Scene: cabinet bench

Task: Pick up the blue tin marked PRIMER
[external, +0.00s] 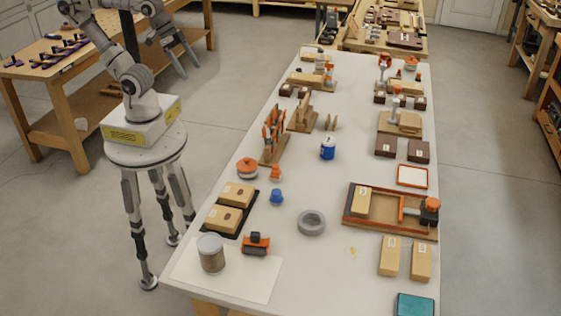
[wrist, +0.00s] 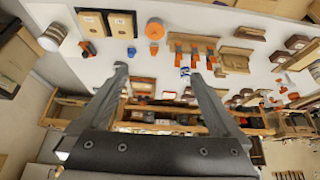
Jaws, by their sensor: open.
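A small blue tin (external: 327,148) with a white band stands upright near the middle of the bench, right of a wooden rack. Its lettering is too small to read. In the wrist view a small blue-and-white tin (wrist: 185,72) shows beside the right fingertip, below the orange clamps. My gripper (external: 191,70) is raised off the left side of the bench, well apart from the tin. In the wrist view my gripper (wrist: 158,74) has its two fingers spread wide with nothing held between them.
The wooden rack with orange-handled clamps (external: 272,135) stands left of the tin. A smaller blue piece (external: 277,197), a grey ring (external: 311,222) and a metal can (external: 211,253) stand nearer the front. Dark wooden blocks (external: 386,146) lie to the right. Bare bench surrounds the tin's front and right.

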